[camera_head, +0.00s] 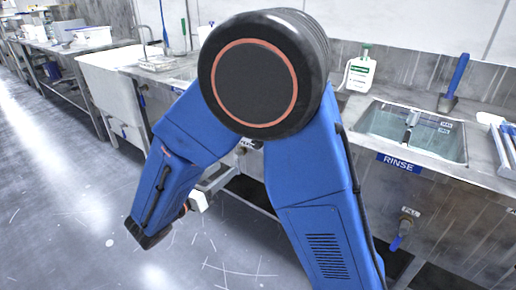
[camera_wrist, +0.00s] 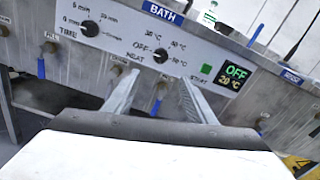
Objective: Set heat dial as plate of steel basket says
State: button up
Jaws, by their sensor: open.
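The heat dial (camera_wrist: 160,55) is a small black knob on a pale control panel (camera_wrist: 118,42) in the wrist view. OFF is printed at its left, with temperature marks around it too small to read surely; I cannot tell its pointer's direction. A display (camera_wrist: 232,75) on the panel reads OFF and 20 °C. My gripper (camera_wrist: 160,80) is open and empty, its fingers just below the heat dial in the picture, one toward each side. I cannot tell their distance from the panel. I cannot make out the steel basket or its plate in either view.
A time dial (camera_wrist: 90,28) is left of the heat dial and a green start button (camera_wrist: 206,68) right of it. Blue-handled valves (camera_wrist: 157,104) are below. The rinse sink (camera_head: 440,160), a bottle (camera_head: 359,74) and a blue-handled tool (camera_head: 455,82) are at right. Open floor (camera_head: 60,200) lies left.

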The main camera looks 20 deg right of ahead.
jog(key=x, duration=1.6)
jog(key=shift+w+d, duration=0.2)
jog(key=shift+d, duration=0.15)
jog(key=c, duration=1)
